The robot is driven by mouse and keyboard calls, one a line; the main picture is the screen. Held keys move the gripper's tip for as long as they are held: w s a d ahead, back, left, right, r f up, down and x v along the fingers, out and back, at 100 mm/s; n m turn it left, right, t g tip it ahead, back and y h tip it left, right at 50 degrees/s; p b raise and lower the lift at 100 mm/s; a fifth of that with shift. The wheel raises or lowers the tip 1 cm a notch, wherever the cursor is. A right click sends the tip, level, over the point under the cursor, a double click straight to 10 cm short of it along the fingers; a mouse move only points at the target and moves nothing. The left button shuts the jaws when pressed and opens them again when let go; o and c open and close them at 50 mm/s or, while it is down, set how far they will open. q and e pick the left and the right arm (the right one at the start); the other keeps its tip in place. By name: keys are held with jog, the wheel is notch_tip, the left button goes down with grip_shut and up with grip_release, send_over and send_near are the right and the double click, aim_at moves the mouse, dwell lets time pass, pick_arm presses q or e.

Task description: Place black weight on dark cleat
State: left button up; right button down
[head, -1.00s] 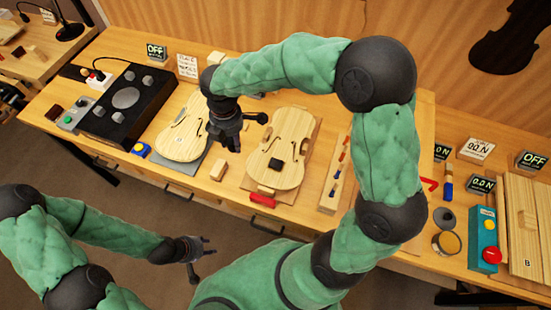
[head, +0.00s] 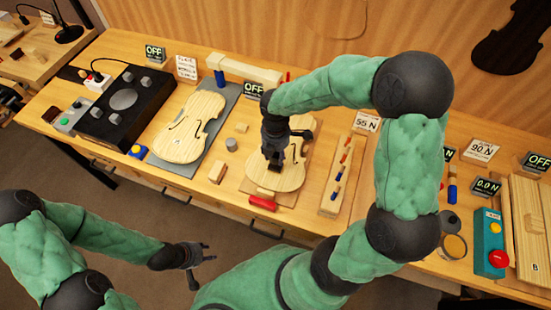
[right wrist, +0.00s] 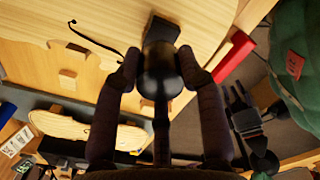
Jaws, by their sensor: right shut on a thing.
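My right gripper (head: 272,158) is over the violin plate (head: 290,180) in the middle of the bench. In the right wrist view its two fingers are shut on the rounded black weight (right wrist: 160,78). The dark cleat (right wrist: 160,29) shows on the pale plate just beyond the weight, partly covered by it. I cannot tell whether weight and cleat touch. In the head view the gripper hides the cleat and most of the weight. My left gripper (head: 203,254) is at the lower left, off the bench, empty with its fingers apart.
A second violin plate (head: 185,128) lies on a grey board to the left. A grey cylinder (head: 231,144) and a wooden block (head: 218,172) stand between the plates. A red bar (head: 262,202) lies in front; a wooden rack (head: 340,175) is right.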

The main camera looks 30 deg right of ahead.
aim_at(276, 159)
jog(key=shift+f+b, duration=0.4)
jog(key=shift+f, duration=1.1)
jog(key=shift+f, duration=0.15)
jog(key=c, duration=0.7)
grip_release()
jog(key=shift+c, duration=0.2)
notch_tip(276, 159, up, 12)
jog(key=p, duration=0.3)
